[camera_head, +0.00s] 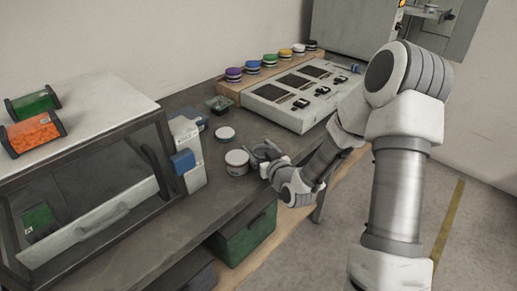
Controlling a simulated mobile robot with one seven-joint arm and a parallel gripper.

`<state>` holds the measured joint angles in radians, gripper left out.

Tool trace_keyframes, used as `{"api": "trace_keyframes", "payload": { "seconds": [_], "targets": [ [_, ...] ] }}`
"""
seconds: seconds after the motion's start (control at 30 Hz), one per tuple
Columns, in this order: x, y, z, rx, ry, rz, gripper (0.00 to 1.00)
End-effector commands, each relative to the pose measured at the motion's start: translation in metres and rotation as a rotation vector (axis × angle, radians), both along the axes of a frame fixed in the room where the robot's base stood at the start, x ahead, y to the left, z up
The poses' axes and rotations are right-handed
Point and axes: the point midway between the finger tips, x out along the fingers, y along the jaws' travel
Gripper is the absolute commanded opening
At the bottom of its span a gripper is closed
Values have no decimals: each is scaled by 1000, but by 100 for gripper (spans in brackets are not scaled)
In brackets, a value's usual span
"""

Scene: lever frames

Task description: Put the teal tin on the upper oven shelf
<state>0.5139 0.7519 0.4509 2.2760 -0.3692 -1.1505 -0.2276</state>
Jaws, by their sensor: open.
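No tin shows as clearly teal. A round grey container with a pale lid (237,160) stands on the bench, and a smaller, similar one (225,133) stands behind it. My gripper (262,154) is open, just right of the larger container, with its fingers pointing left toward it. I cannot tell whether they touch. The oven (88,185) is at the left on the bench. A pale shelf or handle bar (95,220) and a green item (38,220) show at its front. Which shelf is the upper one is hard to tell.
A green box (35,103) and an orange box (33,132) lie on the oven top. A white unit with a blue block (187,155) stands beside the oven. A dark tray (220,104), several coloured round tins (268,60) and a grey panel (290,95) are behind.

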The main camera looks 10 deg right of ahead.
Motion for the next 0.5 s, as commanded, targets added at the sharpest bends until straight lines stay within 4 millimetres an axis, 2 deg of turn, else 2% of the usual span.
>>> {"api": "trace_keyframes", "payload": {
  "seconds": [0.2, 0.37, 0.5],
  "targets": [
    [-4, -1, 5, 0, 1, 0, 81],
    [-32, -8, 10, -1, 2, -2, 81],
    [-64, -16, 14, 0, 3, -2, 81]
  ]
}}
